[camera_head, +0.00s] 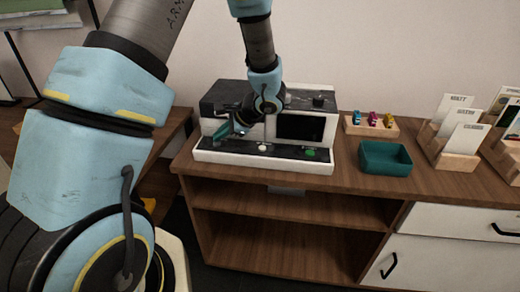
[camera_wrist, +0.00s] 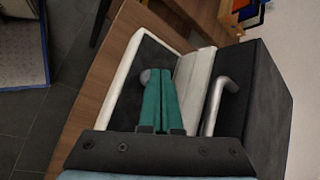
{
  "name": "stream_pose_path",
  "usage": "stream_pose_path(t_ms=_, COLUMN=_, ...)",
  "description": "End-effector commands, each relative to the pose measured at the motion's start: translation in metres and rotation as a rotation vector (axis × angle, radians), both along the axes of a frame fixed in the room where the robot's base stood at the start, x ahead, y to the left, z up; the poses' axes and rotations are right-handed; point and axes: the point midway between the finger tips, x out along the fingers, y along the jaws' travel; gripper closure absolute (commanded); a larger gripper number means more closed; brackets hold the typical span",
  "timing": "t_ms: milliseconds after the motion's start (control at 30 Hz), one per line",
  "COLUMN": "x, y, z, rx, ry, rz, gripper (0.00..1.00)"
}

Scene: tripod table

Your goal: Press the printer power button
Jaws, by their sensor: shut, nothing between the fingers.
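The black and white machine that I take for the printer (camera_head: 215,101) stands on the wooden cabinet top. Its front base strip carries a pale round button (camera_head: 262,148) and a green button (camera_head: 310,153). Which one is the power button I cannot tell. My gripper (camera_head: 220,133) is at the left part of the machine's front, above the base strip. In the wrist view its teal fingers (camera_wrist: 168,78) are together and empty, over the dark strip (camera_wrist: 147,58). A rounded grey metal piece (camera_wrist: 149,76) shows beside the fingertips. Whether they touch it is unclear.
A bent metal bar (camera_wrist: 219,100) rises beside the fingers in the wrist view. Right of the machine are a wooden tray (camera_head: 352,128) with small coloured figures, a teal bin (camera_head: 385,158) and card holders (camera_head: 455,158). The counter front between machine and bin is clear.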

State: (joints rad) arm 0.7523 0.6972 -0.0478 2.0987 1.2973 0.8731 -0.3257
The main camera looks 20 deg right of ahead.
Motion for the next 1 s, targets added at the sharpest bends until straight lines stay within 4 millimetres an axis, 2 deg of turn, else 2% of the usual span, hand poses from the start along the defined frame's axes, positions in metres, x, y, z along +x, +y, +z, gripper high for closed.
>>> stream_pose_path(t_ms=667, x=0.0001, y=0.0001, z=-0.0065, rx=0.0, ry=0.0, rz=0.0, gripper=1.0)
stream_pose_path(t_ms=1000, x=0.0001, y=0.0, z=0.0022, rx=0.0, ry=0.0, rz=0.0, gripper=1.0)
